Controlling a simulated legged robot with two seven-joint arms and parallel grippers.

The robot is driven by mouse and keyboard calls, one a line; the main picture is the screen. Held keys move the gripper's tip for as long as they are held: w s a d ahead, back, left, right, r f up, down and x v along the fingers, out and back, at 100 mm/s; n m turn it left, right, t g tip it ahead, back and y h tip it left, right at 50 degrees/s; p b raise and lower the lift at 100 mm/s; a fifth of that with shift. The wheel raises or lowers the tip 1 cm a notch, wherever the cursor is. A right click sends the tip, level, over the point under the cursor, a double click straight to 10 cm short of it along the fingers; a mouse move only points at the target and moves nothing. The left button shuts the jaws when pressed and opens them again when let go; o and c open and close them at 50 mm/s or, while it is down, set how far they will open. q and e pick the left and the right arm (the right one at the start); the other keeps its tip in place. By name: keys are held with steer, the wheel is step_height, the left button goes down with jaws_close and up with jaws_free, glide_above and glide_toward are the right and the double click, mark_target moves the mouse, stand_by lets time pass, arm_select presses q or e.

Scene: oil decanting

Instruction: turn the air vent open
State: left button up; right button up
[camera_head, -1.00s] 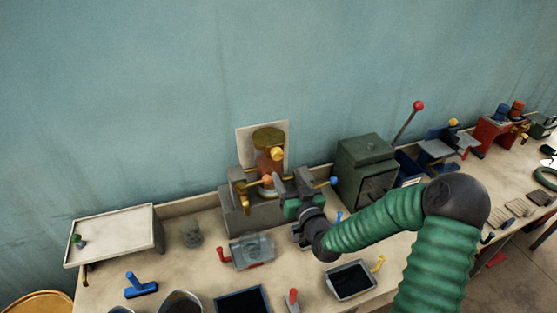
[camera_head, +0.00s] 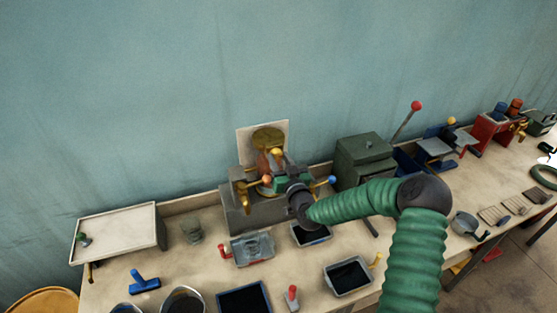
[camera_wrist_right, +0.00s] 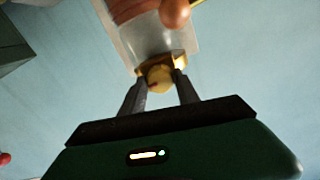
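A stand at the back of the bench holds an orange-brown glass vessel (camera_head: 263,160) with a yellow knob (camera_head: 277,152) at its top, which looks like the air vent. My right gripper (camera_head: 275,163) is at the stand, its green body just below the knob. In the right wrist view the yellow knob (camera_wrist_right: 160,79) sits between the two grey fingertips (camera_wrist_right: 160,76), with little or no gap on either side. I cannot tell whether they press on it. My left gripper is not in view.
An orange ball (camera_head: 266,180) and a blue ball-ended handle (camera_head: 331,180) flank the gripper. A green box (camera_head: 362,157) with a red-knobbed lever stands to the right.

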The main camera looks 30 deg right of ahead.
steer(key=shift+d, duration=0.1)
jaws_close()
steer(key=shift+f+b, duration=0.2)
steer(key=shift+b, duration=0.25)
steer(key=shift+m, duration=0.3)
steer(key=shift+r, duration=0.15)
steer(key=o, duration=0.6)
jaws_free()
steer(key=shift+c, duration=0.2)
steer(key=shift+o, duration=1.1)
